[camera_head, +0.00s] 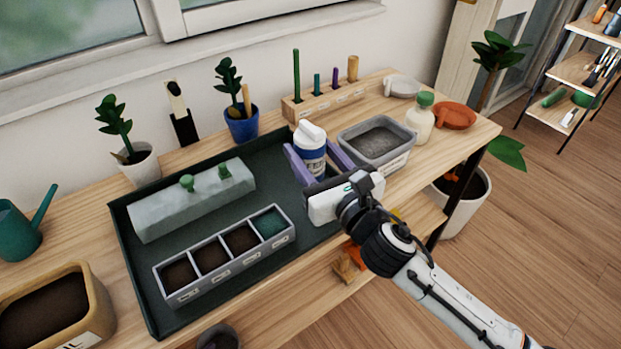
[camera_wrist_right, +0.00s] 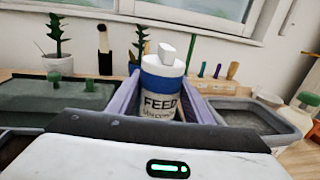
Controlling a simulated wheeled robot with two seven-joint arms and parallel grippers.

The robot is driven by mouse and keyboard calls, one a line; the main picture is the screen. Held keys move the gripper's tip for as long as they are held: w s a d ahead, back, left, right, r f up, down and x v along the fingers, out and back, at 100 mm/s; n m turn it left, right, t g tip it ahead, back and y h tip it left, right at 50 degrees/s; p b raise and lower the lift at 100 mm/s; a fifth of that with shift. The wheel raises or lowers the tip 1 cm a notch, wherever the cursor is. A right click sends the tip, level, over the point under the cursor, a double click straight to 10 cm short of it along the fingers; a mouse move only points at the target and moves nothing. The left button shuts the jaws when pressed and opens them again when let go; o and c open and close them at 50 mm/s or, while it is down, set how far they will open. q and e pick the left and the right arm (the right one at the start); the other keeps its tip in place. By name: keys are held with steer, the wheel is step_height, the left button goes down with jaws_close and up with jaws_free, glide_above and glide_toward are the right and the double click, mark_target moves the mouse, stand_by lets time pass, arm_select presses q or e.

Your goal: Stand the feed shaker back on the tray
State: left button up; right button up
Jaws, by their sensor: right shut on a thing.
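The feed shaker (camera_head: 312,151) is a white bottle with a blue band, a white cap and the word FEED. It stands about upright between the purple fingers of my right gripper (camera_head: 318,160), which is shut on it. It also shows in the right wrist view (camera_wrist_right: 161,84), with a finger on each side. The dark green tray (camera_head: 128,250) lies on the wooden bench. The shaker is over or on the tray's right end; its base is hidden by the gripper, so I cannot tell whether it touches. My left gripper is not in view.
On the tray are a grey-green block (camera_head: 190,203) and a divided soil box (camera_head: 225,252). A grey tub (camera_head: 376,143) stands close to the right of the gripper. A white bottle (camera_head: 420,122), a tool rack (camera_head: 325,100) and a blue pot (camera_head: 241,124) stand nearby.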

steer(key=shift+f+b, duration=0.75)
steer(key=shift+f, duration=1.7)
steer(key=shift+f, duration=0.1)
steer(key=shift+f, duration=0.15)
steer(key=o, duration=1.2)
steer(key=shift+s+d+r, duration=0.1)
steer(key=shift+r, duration=0.15)
steer(key=v, duration=1.1)
steer(key=shift+s+d, duration=0.2)
steer(key=shift+s, duration=0.15)
